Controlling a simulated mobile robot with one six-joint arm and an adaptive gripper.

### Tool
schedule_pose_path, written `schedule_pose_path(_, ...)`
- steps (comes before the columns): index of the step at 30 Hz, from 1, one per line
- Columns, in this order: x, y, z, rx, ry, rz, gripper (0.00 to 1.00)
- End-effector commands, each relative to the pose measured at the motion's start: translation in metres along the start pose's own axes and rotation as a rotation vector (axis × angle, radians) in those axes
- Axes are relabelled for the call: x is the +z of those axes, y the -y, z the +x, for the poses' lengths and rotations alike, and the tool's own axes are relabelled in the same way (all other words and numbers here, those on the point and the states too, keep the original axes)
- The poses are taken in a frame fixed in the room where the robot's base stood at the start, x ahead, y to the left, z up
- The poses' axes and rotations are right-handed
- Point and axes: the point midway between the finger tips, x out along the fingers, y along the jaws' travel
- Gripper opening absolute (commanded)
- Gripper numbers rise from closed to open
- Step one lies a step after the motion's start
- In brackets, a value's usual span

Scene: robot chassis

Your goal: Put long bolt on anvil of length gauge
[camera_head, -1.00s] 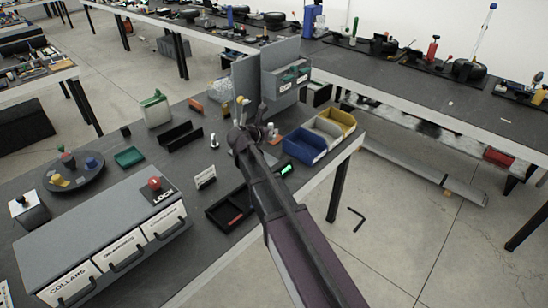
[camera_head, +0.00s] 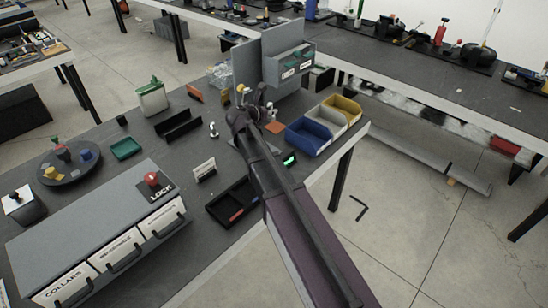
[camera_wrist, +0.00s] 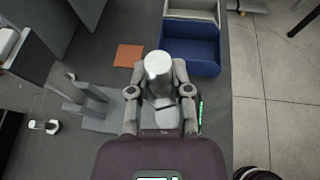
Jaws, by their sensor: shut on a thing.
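My gripper (camera_wrist: 160,92) is shut on a pale metal piece with a round end, which I take to be the long bolt (camera_wrist: 158,66). Its lower part is partly hidden between the fingers. A grey stand with uprights (camera_wrist: 84,98), likely part of the length gauge, is just left of my gripper in the wrist view. A lit green display (camera_wrist: 201,112) shows to the right, and also in the head view (camera_head: 289,160). In the head view my gripper (camera_head: 246,112) is over the back of the bench and hides most of the gauge. I cannot tell whether the bolt touches the anvil.
Blue (camera_head: 306,138), grey and yellow bins stand right of my gripper. Grey upright panels (camera_head: 247,68) rise behind it. An orange square (camera_wrist: 129,55) lies flat nearby. A small white-and-black piece (camera_wrist: 45,126) stands at the left. A black tray (camera_head: 232,205) is near the front edge.

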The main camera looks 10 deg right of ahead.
Motion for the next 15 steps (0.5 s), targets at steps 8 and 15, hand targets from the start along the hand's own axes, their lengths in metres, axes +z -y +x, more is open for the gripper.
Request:
schedule_pose_path(8, -0.013, 0.001, 0.007, -0.016, 0.000, 0.006, 0.00)
schedule_pose_path(15, -0.042, 0.002, 0.021, -0.058, -0.001, 0.023, 0.00)
